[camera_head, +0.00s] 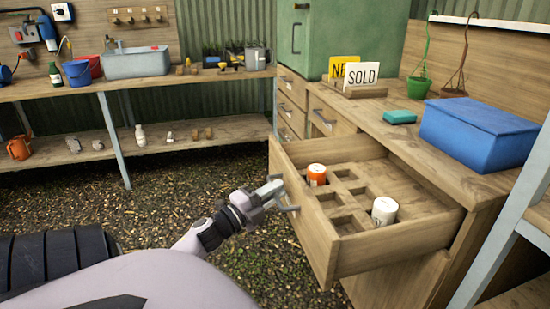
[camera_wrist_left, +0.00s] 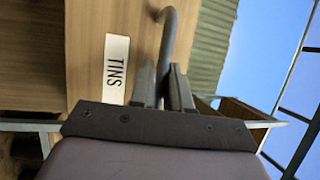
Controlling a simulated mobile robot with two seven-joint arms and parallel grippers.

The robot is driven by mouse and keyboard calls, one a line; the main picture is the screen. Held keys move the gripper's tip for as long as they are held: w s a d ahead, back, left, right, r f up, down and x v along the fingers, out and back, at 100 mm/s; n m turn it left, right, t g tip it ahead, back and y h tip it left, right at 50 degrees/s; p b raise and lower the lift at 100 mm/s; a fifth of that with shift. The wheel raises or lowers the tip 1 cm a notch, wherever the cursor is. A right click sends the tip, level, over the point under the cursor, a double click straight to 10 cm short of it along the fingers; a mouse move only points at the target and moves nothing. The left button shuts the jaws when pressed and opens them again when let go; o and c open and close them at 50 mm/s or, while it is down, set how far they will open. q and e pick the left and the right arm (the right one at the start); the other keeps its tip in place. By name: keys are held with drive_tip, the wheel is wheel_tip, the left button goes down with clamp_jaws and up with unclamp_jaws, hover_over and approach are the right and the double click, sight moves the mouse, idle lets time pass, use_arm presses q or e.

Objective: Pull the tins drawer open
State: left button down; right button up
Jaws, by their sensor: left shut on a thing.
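The tins drawer (camera_head: 312,232) is a wooden drawer standing well out from the bench in the head view. Inside are square-holed dividers, an orange tin (camera_head: 316,175) and a white tin (camera_head: 384,211). My left gripper (camera_head: 276,191) is at the drawer front, shut on its grey bar handle (camera_wrist_left: 170,35). In the left wrist view the fingers (camera_wrist_left: 164,90) are around the bar, beside a white label (camera_wrist_left: 115,68) reading TINS. Part of the handle is hidden by the fingers. My right gripper is not in view.
The bench top carries a blue box (camera_head: 478,133), a teal block (camera_head: 399,117) and a SOLD sign (camera_head: 363,77). More shut drawers (camera_head: 291,100) lie beyond the open one. A shelf bench (camera_head: 130,90) stands at the back left. The gravel floor before the drawer is clear.

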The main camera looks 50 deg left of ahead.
use_arm(q)
drive_tip(key=c, duration=1.2)
unclamp_jaws()
drive_tip(key=shift+d, duration=0.1)
drive_tip(key=shift+o, duration=0.2)
drive_tip(key=s+f, duration=0.1)
drive_tip(key=s, duration=0.6)
drive_tip(key=shift+f, duration=0.15)
